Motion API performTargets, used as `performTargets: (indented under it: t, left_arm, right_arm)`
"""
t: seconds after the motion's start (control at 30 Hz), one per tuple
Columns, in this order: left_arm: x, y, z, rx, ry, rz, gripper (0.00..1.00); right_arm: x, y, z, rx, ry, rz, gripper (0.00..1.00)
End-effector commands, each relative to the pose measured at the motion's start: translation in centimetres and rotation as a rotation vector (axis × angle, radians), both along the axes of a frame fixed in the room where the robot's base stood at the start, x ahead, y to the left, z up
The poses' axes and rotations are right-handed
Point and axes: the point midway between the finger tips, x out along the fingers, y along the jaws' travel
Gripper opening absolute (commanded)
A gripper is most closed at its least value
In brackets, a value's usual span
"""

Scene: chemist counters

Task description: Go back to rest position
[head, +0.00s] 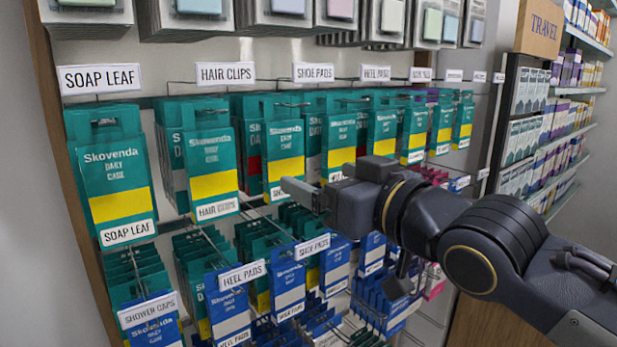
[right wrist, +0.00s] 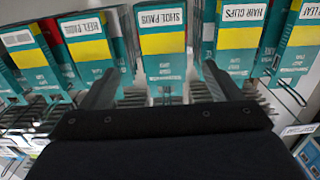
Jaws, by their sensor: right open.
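My right gripper (head: 306,190) reaches in from the right in the head view, in front of the upper row of hanging packs. In the right wrist view its two fingers (right wrist: 160,88) are spread apart with nothing held between them. A green and yellow shoe pads pack (right wrist: 162,45) hangs beyond the gap between the fingertips. I cannot tell whether a finger touches any pack. My left gripper is in neither view.
A pegboard rack holds green packs such as the soap leaf pack (head: 112,170) and hair clips pack (head: 210,160). Blue heel pads packs (head: 228,305) hang lower. Stocked shelves (head: 560,125) stand at the right. Metal hooks (right wrist: 295,95) jut out near the gripper.

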Motion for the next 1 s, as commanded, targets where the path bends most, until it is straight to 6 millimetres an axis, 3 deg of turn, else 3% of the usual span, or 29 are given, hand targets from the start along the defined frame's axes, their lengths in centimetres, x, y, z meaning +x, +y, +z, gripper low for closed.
performTargets:
  t: [0.17, 0.27, 0.4, 0.5, 0.6, 0.7, 0.8, 1.0]
  left_arm:
    - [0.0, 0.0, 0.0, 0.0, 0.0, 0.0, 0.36]
    - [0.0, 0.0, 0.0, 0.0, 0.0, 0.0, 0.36]
    - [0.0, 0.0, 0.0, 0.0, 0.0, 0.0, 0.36]
    - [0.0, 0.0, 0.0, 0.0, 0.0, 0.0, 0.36]
    - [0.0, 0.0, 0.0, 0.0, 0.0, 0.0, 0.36]
    - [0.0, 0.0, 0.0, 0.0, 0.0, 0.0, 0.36]
    - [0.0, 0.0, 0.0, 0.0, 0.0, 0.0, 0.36]
    - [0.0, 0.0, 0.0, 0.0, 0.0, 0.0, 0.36]
  right_arm:
    - [-0.1, -5.5, -6.1, -0.032, 0.168, -0.101, 0.85]
    - [-1.6, -9.9, -12.1, -0.053, 0.337, -0.185, 0.85]
    - [-5.9, -14.8, -20.7, -0.06, 0.592, -0.285, 0.85]
    - [-10.0, -16.9, -26.4, -0.047, 0.773, -0.337, 0.85]
    - [-14.1, -17.7, -30.9, -0.021, 0.928, -0.37, 0.85]
    - [-17.2, -17.6, -34.0, 0.006, 1.042, -0.385, 0.85]
    - [-19.1, -17.3, -35.7, 0.025, 1.109, -0.39, 0.85]
    - [-19.9, -17.1, -36.4, 0.033, 1.139, -0.389, 0.85]
